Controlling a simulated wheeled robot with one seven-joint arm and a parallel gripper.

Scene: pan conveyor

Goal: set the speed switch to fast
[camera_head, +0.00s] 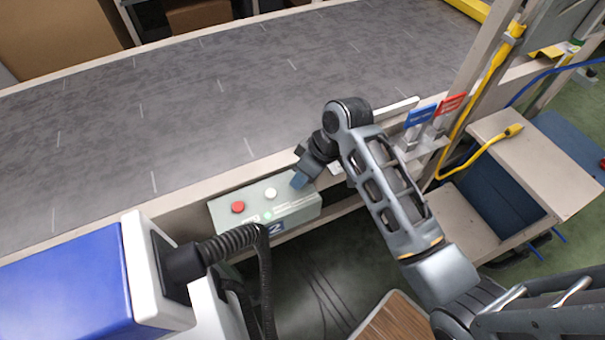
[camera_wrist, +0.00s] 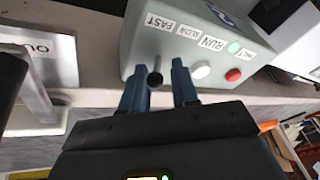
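The grey control box (camera_head: 295,212) is fixed to the near side of the conveyor; it also shows in the wrist view (camera_wrist: 140,50). Its labels read FAST (camera_wrist: 160,22), SLOW (camera_wrist: 189,32) and RUN (camera_wrist: 212,42), with another small label beside the green light. The speed switch (camera_wrist: 154,78) is a short dark lever on the box face; I cannot tell which label it is set to. My gripper (camera_wrist: 159,80) is open, with one blue finger on each side of the lever and gaps showing. In the head view my gripper (camera_head: 300,181) hides the switch.
A white button (camera_wrist: 201,69), a red button (camera_wrist: 233,75) and a green light (camera_wrist: 234,47) sit on the box, right of the fingers in the wrist view. The conveyor belt (camera_head: 150,130) is bare. Blue and red tags (camera_head: 450,104) stand right of my arm.

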